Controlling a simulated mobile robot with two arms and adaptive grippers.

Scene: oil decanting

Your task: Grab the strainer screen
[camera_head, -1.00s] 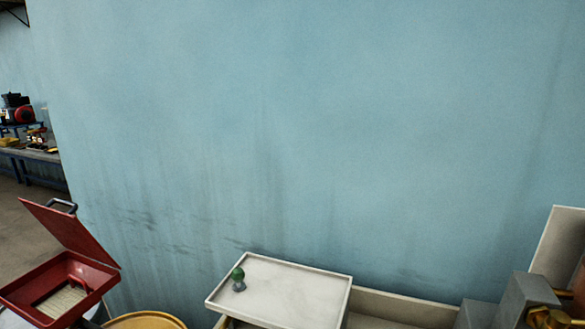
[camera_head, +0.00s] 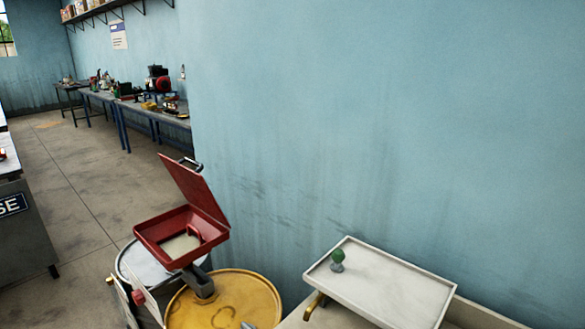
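The strainer screen (camera_head: 178,247) appears as a pale mesh panel inside the red funnel box (camera_head: 152,238). A small red handle-like piece stands at its right side. The box's red lid (camera_head: 193,190) is hinged up and open, with a dark handle at its top. The box sits over the drums, with a dark spout reaching down to the yellow drum (camera_head: 262,291).
A pale drum (camera_head: 124,262) stands left of the yellow one. A white tray (camera_head: 400,285) at the lower right holds a small green-topped item (camera_head: 337,258). A blue wall rises behind. Workbenches (camera_head: 120,105) stand far left, with open floor before them.

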